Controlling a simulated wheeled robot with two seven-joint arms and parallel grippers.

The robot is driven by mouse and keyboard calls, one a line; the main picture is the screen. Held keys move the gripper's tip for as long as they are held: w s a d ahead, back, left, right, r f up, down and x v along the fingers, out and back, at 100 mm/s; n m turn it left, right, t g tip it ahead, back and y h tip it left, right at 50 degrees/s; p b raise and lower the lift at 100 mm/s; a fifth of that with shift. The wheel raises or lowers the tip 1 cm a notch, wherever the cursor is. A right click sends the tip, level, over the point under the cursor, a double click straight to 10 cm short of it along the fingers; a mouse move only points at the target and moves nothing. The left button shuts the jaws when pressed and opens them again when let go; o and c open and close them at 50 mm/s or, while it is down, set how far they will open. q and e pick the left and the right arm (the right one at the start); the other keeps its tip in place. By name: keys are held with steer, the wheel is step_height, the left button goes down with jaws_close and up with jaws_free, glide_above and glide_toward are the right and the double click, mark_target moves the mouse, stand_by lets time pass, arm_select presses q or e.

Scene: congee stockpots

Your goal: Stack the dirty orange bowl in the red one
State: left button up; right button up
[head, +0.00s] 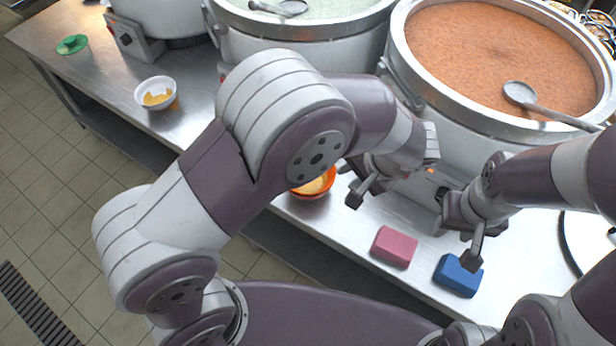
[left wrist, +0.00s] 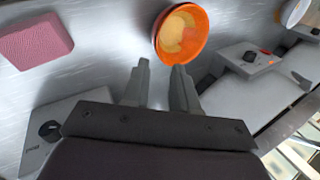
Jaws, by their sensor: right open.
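An orange bowl (head: 315,187) with yellowish residue inside stands on the steel counter, partly hidden behind my left arm in the head view. Its lower side looks redder, but I cannot tell whether a second bowl is under it. It also shows in the left wrist view (left wrist: 196,50), just beyond the fingertips. No separate red bowl is visible. My left gripper (left wrist: 161,68) is open and empty, its fingers apart and short of the bowl; it also shows in the head view (head: 352,187). My right gripper (head: 460,232) is open and empty above the blue block.
A pink block (head: 394,247) and a blue block (head: 458,275) lie near the counter's (head: 335,228) front edge. Large pots, one of orange congee (head: 500,60), stand behind. A white bowl (head: 146,99) with orange residue and a green-topped item (head: 73,45) stand left.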

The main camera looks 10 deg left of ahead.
arm_select(q)
steer(key=s+a+r+n+h, duration=0.1)
steer(key=s+a+n+h, duration=0.1)
steer(key=a, duration=0.6)
steer(key=s+a+r+n+g+h, duration=0.1)
steer(key=s+a+n, duration=0.3)
steer(key=a, duration=0.5)
steer(key=shift+s+g+h, duration=0.3)
steer(key=shift+s+h, duration=0.5)
steer(key=shift+s, duration=0.45)
